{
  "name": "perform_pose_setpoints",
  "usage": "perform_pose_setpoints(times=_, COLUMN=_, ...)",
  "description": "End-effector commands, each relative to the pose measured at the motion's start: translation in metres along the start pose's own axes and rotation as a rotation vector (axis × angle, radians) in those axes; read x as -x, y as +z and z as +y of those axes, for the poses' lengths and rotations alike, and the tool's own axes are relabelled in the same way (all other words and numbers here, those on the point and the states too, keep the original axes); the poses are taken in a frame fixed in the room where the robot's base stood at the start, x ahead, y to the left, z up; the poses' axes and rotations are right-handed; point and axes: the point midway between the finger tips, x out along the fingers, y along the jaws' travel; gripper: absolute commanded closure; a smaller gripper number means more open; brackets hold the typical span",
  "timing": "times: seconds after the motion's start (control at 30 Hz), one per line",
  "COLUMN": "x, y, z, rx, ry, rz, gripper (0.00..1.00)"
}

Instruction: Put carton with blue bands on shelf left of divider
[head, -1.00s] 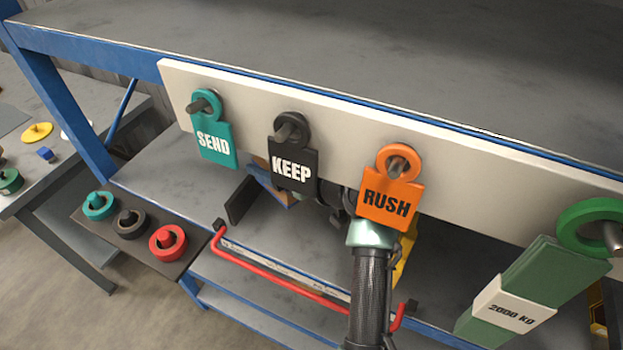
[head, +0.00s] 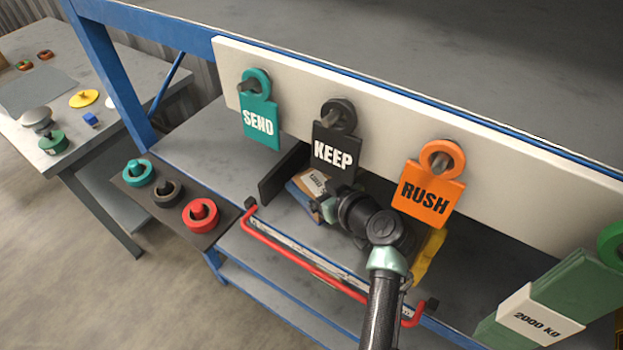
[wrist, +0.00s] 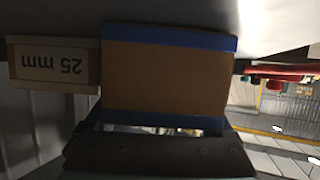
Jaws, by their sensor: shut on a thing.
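The carton with blue bands (head: 303,197) is partly visible on or just above the shelf (head: 215,150), right of the black divider (head: 283,174). The KEEP tag and my arm hide part of it. In the wrist view the carton (wrist: 168,82) is a brown face with a blue band along two opposite edges. My gripper (head: 320,208) is shut on the carton; its dark body fills the bottom of the wrist view (wrist: 150,128). I cannot tell whether the carton touches the shelf. The shelf left of the divider looks clear.
A white board (head: 390,130) with hanging SEND (head: 260,122), KEEP (head: 333,152) and RUSH (head: 426,190) tags overhangs the shelf. A red rail (head: 305,268) runs along the front. A yellow thing (head: 428,255) stands right of my arm. A 25 mm label (wrist: 50,65) shows beside the carton.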

Motion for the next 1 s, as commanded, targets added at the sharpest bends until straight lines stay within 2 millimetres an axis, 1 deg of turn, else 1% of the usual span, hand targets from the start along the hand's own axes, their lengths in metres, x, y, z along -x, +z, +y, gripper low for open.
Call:
perform_pose_setpoints(times=0.13, x=-0.001, y=0.003, z=0.0, rx=0.001, ry=0.0, rz=0.002, gripper=0.92)
perform_pose_setpoints(times=0.17, x=-0.001, y=0.002, z=0.0, rx=0.0, ry=0.0, rz=0.0, gripper=0.09)
perform_pose_setpoints(times=0.2, x=-0.001, y=0.002, z=0.0, rx=0.0, ry=0.0, rz=0.0, gripper=0.02)
perform_pose_setpoints(times=0.23, x=-0.001, y=0.002, z=0.0, rx=0.0, ry=0.0, rz=0.0, gripper=0.0)
perform_pose_setpoints(times=0.43, x=-0.001, y=0.001, z=0.0, rx=0.0, ry=0.0, rz=0.0, gripper=0.0)
perform_pose_setpoints(times=0.57, x=0.002, y=-0.002, z=0.0, rx=0.0, ry=0.0, rz=0.0, gripper=0.0)
perform_pose_setpoints(times=0.67, x=0.013, y=0.0, z=0.001, rx=-0.001, ry=0.002, rz=0.002, gripper=0.0)
perform_pose_setpoints(times=0.9, x=0.051, y=0.001, z=0.0, rx=0.0, ry=0.002, rz=0.001, gripper=0.0)
perform_pose_setpoints(times=1.0, x=0.064, y=0.0, z=0.001, rx=-0.001, ry=0.002, rz=0.002, gripper=0.0)
